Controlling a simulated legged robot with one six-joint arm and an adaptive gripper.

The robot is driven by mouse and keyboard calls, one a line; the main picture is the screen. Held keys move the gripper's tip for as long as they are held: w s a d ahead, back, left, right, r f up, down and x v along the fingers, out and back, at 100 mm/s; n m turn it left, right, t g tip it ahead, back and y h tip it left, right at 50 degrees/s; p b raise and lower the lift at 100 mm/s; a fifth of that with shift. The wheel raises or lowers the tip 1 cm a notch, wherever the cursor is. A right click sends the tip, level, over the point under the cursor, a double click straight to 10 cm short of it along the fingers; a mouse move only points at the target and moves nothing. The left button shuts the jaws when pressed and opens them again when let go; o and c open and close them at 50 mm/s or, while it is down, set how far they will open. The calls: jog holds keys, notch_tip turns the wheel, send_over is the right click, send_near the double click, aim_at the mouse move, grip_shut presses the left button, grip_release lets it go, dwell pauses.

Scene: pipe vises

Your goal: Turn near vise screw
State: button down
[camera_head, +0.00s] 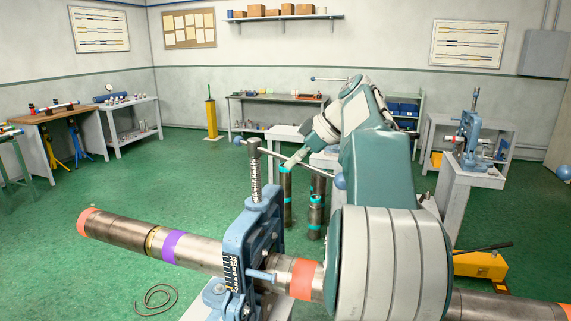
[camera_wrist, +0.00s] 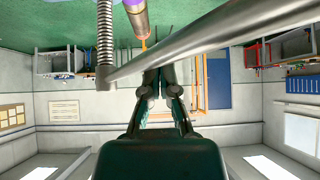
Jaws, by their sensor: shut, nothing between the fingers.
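The near vise (camera_head: 238,262) is blue and clamps a long steel pipe (camera_head: 125,232) with orange and purple bands. Its threaded screw (camera_head: 255,178) stands upright above the frame, and shows in the wrist view (camera_wrist: 105,35). The handle bar (camera_head: 285,155) crosses the screw top, with blue ball ends. In the wrist view the bar (camera_wrist: 230,38) runs diagonally across, in front of my fingers. My gripper (camera_wrist: 158,68) is shut and empty, its fingers close to the bar; contact cannot be told. In the head view my gripper (camera_head: 302,156) is small beside the bar, partly hidden.
A second blue vise (camera_head: 470,140) stands on a pedestal at right. Upright pipes (camera_head: 316,210) stand on the floor behind the near vise. A yellow tool (camera_head: 480,265) lies at lower right. Benches line the walls.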

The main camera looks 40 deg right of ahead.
jog(key=shift+r, duration=0.15)
jog(key=shift+d, duration=1.25)
jog(key=shift+a, duration=0.35)
jog(key=v, duration=0.7)
jog(key=shift+s+d, duration=0.15)
